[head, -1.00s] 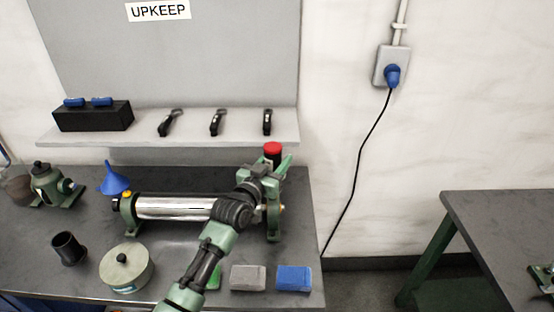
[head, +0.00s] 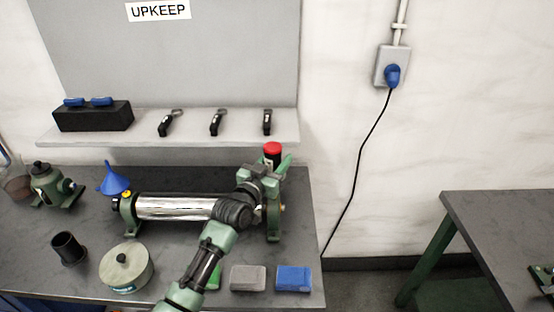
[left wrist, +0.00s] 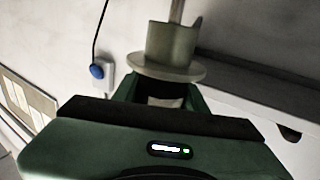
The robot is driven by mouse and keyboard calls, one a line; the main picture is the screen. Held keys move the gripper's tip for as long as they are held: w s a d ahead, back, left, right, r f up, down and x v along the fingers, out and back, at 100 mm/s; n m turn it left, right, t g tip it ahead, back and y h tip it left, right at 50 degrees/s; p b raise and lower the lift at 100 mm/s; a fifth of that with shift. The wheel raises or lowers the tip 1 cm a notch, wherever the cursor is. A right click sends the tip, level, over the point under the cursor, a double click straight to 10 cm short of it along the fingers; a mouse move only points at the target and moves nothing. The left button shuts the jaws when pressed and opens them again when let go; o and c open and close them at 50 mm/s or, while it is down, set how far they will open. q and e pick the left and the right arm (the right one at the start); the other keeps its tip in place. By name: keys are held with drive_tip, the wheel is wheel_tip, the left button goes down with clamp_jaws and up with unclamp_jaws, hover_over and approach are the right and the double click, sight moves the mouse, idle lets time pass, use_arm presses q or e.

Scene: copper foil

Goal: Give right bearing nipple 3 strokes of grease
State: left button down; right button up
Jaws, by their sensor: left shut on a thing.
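A shiny roller (head: 175,207) lies on the bench between two green bearing housings. The left housing (head: 129,212) has a yellow cap on top. The right housing (head: 274,222) is partly hidden behind my left arm and gripper. My left gripper (head: 268,172) is above the right housing, shut on an upright tool with a red top (head: 272,148). In the left wrist view the held tool (left wrist: 170,45) is a grey-green cylinder with a wide flange and a thin rod above. The right bearing's nipple and the tool's lower end are hidden. My right gripper is out of view.
A blue funnel (head: 114,181), a dark cup (head: 68,247), a round lidded tin (head: 126,268), and grey (head: 248,278) and blue (head: 294,278) blocks stand on the bench. A shelf (head: 200,132) runs behind. A blue plug (head: 393,75) sits in the wall socket.

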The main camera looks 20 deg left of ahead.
use_arm(q)
drive_tip(key=shift+s+f+b, duration=0.1)
drive_tip(key=shift+f+b, duration=0.4)
drive_tip(key=shift+f, duration=0.45)
idle(0.6)
drive_tip(key=shift+r+p, duration=0.95)
drive_tip(key=shift+r, duration=0.25)
drive_tip(key=shift+f+b, duration=0.55)
drive_tip(key=shift+f, duration=0.7)
idle(0.6)
drive_tip(key=shift+r, duration=0.15)
drive_tip(key=shift+r+p, duration=0.15)
drive_tip(key=shift+p, duration=0.15)
drive_tip(key=shift+r+p, duration=3.45)
drive_tip(key=shift+r, duration=0.6)
